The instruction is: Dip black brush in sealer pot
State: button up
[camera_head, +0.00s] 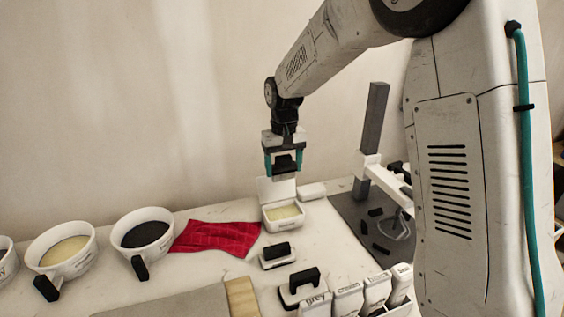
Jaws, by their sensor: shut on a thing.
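My gripper (283,168), with teal fingers, is shut on a dark thing that appears to be the black brush (286,162). Only a small black part shows between the fingers; its bristles cannot be made out. Just below stands a small white open container (284,225) with pale yellow contents, apparently the sealer pot. A white upright panel, perhaps its lid, rises at its back. The gripper is above the pot in the picture. I cannot tell whether the brush touches anything.
White bowls with black handles, one holding cream (65,251) and one dark contents (144,235), stand left. A red cloth (216,238) lies beside the pot. Black-handled blocks (278,252) sit in front. A grey post (373,130) stands right on a dark mat.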

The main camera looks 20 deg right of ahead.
notch_tip(320, 180, down, 15)
jog(key=shift+r, duration=0.1)
dwell(0.8)
dwell(1.1)
jog(key=shift+r, duration=5.95)
